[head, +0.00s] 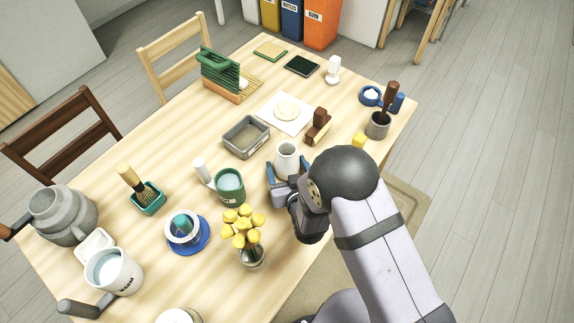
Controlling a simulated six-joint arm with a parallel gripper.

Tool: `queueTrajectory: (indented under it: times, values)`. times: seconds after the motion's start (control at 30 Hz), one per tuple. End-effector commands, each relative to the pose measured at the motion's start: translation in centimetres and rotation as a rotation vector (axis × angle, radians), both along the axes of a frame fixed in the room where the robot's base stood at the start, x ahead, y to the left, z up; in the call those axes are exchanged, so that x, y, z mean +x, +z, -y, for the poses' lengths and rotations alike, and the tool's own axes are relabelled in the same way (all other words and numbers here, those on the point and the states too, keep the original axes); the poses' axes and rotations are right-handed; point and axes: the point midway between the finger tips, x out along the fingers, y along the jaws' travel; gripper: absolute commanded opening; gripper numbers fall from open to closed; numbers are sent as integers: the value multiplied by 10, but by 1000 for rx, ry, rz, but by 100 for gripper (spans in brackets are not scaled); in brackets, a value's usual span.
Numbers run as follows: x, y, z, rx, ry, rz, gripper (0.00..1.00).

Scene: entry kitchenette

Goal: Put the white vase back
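The white vase (287,156) stands upright near the middle of the right side of the wooden table, its open rim facing up. My gripper (288,169) is at the vase, with blue-tipped fingers low around its near side. One fingertip shows to the left of the vase and the other is close to its right side. My wrist and forearm hide part of this area. I cannot tell whether the fingers press on the vase or whether its base touches the table.
A green cup (230,187) stands close left of my gripper, and yellow flowers in a glass (250,257) stand nearer. A small white bottle-like object (333,71) stands at the far end.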

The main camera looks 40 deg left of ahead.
Motion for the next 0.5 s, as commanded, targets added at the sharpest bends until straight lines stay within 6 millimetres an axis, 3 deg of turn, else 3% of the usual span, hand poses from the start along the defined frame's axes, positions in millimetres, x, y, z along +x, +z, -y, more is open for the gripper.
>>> queueTrajectory:
  times: [0.5]
  values:
    - [-4, 2, 4, 0, 0, 0, 76]
